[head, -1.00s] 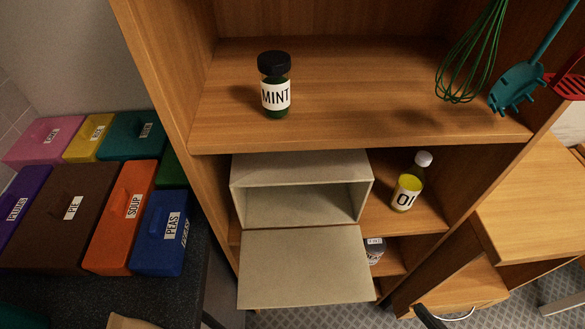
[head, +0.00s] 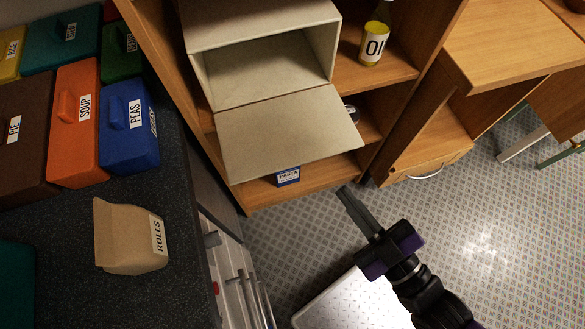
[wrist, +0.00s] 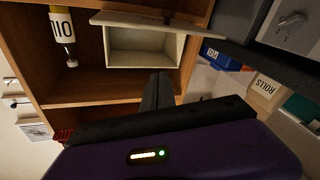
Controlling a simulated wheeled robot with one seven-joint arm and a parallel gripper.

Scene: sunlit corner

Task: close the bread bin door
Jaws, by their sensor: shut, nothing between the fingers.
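The cream bread bin (head: 262,22) stands on a shelf of the wooden unit. Its door (head: 290,135) is hinged at the bottom and hangs open, sticking out over the shelf below, and the inside looks empty. In the wrist view the bin (wrist: 143,47) is seen with its door (wrist: 150,24) edge-on. My gripper (head: 343,191) is shut and empty, below and to the right of the door's front edge, apart from it in the head view. In the wrist view my gripper (wrist: 160,77) shows its closed fingers pointing toward the bin.
An oil bottle (head: 374,42) stands right of the bin. A pasta box (head: 288,176) and a dark jar (head: 352,113) are on the lower shelf. A dark counter (head: 178,215) at left holds coloured boxes and a rolls bag (head: 132,237). Open floor (head: 500,230) lies at right.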

